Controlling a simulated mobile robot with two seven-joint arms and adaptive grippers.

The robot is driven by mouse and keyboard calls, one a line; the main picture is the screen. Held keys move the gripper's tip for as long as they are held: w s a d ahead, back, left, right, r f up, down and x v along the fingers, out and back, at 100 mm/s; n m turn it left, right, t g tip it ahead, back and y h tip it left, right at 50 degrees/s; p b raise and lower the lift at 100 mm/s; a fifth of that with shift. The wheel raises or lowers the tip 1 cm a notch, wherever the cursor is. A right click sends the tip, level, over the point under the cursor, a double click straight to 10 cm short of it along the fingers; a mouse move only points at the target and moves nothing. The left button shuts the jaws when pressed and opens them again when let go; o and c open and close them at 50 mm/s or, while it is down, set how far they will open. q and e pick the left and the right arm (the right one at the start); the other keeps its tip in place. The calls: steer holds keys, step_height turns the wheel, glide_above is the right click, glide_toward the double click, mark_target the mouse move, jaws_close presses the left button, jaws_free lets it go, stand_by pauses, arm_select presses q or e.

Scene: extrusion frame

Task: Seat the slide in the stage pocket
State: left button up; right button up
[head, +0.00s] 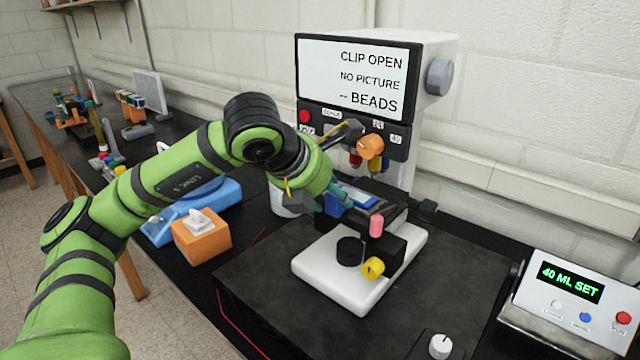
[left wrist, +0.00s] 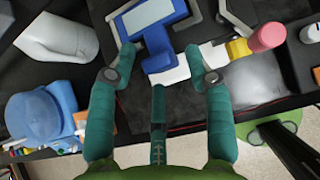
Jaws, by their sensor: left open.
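The slide, a blue piece with a pale blue window, lies on the dark microscope stage (head: 388,215) in the head view, partly hidden by my left gripper. In the left wrist view the slide (left wrist: 150,18) is at the top centre, its blue stem pointing toward my fingers, with a grey clip arm (left wrist: 118,38) beside it. I cannot tell whether it sits fully in the pocket. My left gripper (head: 328,206) is at the stage's left side. In the wrist view its teal fingers (left wrist: 160,80) are spread and empty, just short of the stem. My right gripper is not in view.
The microscope's screen (head: 360,75) reads "CLIP OPEN", "NO PICTURE", "BEADS". Its orange nosepiece (head: 371,146) hangs close above the stage. An orange tissue box (head: 202,238) stands left, and a control box (head: 575,300) reading "40 ML SET" stands right.

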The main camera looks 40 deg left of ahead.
arm_select(q)
steer(key=shift+s+r, duration=0.35)
steer(key=b+v, duration=0.2)
steer(key=v, duration=0.9)
